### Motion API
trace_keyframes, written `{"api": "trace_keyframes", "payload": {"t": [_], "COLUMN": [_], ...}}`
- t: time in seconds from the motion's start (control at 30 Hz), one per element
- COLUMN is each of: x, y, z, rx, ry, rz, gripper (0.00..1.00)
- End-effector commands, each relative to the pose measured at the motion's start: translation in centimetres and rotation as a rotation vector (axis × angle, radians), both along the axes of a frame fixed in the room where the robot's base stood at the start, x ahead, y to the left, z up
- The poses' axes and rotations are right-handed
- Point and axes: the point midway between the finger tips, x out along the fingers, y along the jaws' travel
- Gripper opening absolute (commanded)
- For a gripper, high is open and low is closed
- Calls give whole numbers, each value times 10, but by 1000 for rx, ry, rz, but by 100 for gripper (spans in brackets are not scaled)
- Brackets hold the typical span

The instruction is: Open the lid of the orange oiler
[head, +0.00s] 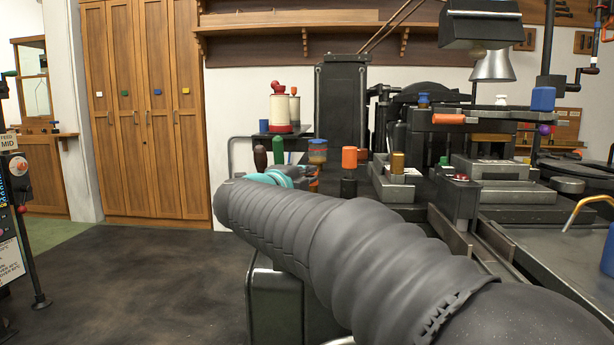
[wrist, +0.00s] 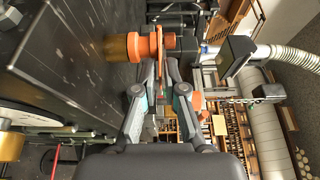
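In the wrist view, the orange oiler (wrist: 125,47) shows as an amber, rounded body against a dark surface, with an orange rim and upper part to its right. A thin orange piece (wrist: 160,52) stands upright in that picture, in line with the gap between my fingertips. My gripper (wrist: 161,76) has its fingers close together just below the oiler, with a narrow gap. I cannot tell whether they touch the orange piece. In the head view, my gripper (head: 308,171) is by the machine's left edge, mostly hidden by my arm. A small orange patch (head: 313,184) shows beside it.
In the head view, an orange cap on a black base (head: 349,157) stands right of my gripper. Machinery fills the right. Open floor (head: 130,270) lies left.

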Motion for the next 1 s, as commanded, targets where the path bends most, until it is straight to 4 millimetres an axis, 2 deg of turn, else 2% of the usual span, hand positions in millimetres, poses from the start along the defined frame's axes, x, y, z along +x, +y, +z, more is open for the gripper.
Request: {"api": "trace_keyframes", "payload": {"t": [0.27, 0.53, 1.0], "x": [0, 0, 6], "y": [0, 0, 1], "z": [0, 10, 27], "rx": [0, 3, 19], "ry": [1, 55, 380], "rz": [0, 0, 1], "gripper": [0, 0, 0]}}
